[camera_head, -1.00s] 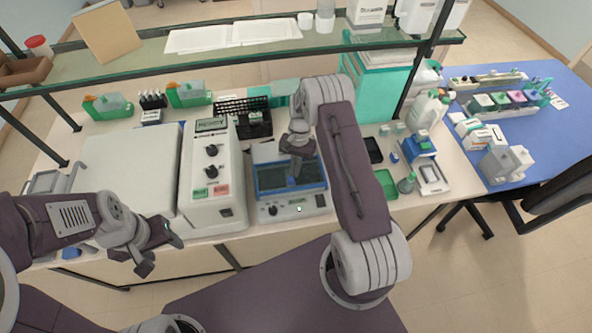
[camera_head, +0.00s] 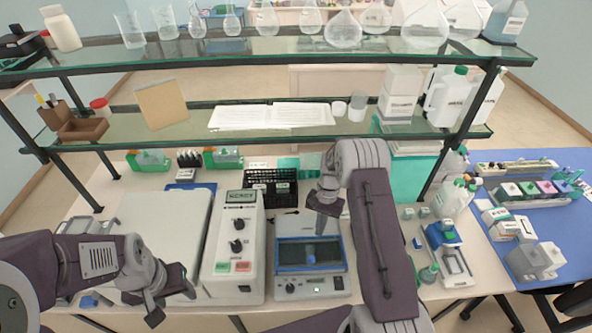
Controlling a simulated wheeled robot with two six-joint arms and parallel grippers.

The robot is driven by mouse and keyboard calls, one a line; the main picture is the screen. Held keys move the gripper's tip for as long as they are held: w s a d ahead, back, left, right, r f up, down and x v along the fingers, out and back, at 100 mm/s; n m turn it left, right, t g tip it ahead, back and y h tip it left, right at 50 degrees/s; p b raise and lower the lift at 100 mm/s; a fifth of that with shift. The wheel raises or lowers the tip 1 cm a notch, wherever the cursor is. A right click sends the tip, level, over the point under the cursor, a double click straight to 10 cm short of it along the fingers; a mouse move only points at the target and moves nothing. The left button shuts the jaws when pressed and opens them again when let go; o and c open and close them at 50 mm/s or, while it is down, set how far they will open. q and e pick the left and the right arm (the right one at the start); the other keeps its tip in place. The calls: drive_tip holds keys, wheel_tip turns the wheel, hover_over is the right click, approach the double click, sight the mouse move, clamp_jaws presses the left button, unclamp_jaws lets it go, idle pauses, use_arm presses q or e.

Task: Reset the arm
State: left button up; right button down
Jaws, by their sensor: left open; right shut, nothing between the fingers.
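My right gripper (camera_head: 321,228) is shut and empty. It hangs pointing down over the back right part of the blue-framed water bath (camera_head: 312,287), and I cannot tell its exact height. My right arm comes up from the front and covers the bench right of the bath. My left gripper (camera_head: 172,304) is open and empty, low at the front left, in front of the large white device (camera_head: 160,225). Its fingers are apart and point to the lower right.
The grey instrument (camera_head: 233,262) with knobs stands between the white device and the bath. A black rack (camera_head: 268,186) is behind. A glass shelf (camera_head: 240,133) crosses above the bench, with glassware on a higher shelf (camera_head: 280,47). Bottles and a blue mat (camera_head: 560,220) are at right.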

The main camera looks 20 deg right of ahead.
drive_tip(key=s+a+n+t+h+b, duration=0.15)
drive_tip(key=a+b, duration=0.45)
drive_tip(key=b, duration=0.9)
drive_tip(key=s+f+n+t+b, duration=0.1)
drive_tip(key=s+f+n+b, duration=0.1)
drive_tip(key=s, duration=0.5)
drive_tip(key=s+f+n+t+b, duration=0.1)
drive_tip(key=s+f+n+b, duration=0.1)
drive_tip(key=s, duration=0.5)
drive_tip(key=shift+s+a+f+n, duration=0.15)
drive_tip(key=shift+s+f+n, duration=0.3)
drive_tip(key=shift+n, duration=0.8)
drive_tip(key=shift+w+f, duration=0.1)
